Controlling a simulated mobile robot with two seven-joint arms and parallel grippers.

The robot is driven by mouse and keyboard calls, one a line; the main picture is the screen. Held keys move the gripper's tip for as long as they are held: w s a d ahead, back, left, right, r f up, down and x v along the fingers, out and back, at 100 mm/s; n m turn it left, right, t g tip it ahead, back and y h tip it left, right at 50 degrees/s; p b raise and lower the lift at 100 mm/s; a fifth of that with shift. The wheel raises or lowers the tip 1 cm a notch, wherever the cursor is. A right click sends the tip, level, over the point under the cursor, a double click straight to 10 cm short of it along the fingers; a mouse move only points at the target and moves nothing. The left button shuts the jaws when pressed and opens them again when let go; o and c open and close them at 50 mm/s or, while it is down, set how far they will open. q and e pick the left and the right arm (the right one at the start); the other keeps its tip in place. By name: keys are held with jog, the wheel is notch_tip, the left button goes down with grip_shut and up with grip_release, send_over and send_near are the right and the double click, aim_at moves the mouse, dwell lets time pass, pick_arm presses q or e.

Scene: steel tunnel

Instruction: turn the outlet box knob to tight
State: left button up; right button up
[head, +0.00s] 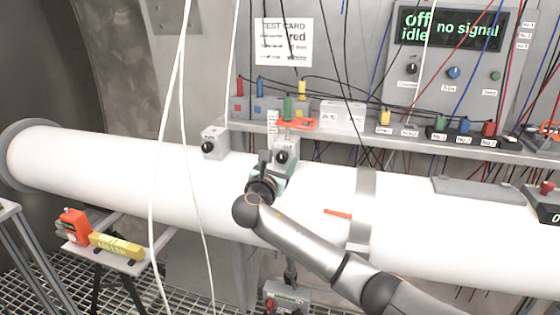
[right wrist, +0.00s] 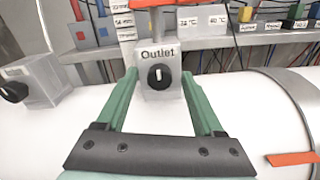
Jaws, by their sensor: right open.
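The outlet box (head: 292,146) is a small grey box on top of the white pipe, labelled "Outlet" in the right wrist view (right wrist: 150,88). Its round black knob (right wrist: 159,77) faces me, with a white mark pointing roughly straight up; the knob also shows in the head view (head: 282,157). My right gripper (head: 275,165) is in front of the box. In the right wrist view its two green fingers (right wrist: 159,80) are spread wide, one on each side of the box front, with nothing between them but the view of the knob. Contact cannot be told. My left gripper is not in view.
A similar grey box (head: 215,141) with a black knob sits to the left on the pipe (head: 110,170). A shelf (head: 400,138) with coloured plugs runs behind. An orange handle (head: 297,124) shows above the outlet box. White cables hang at left.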

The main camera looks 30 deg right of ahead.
grip_shut()
dwell(0.5)
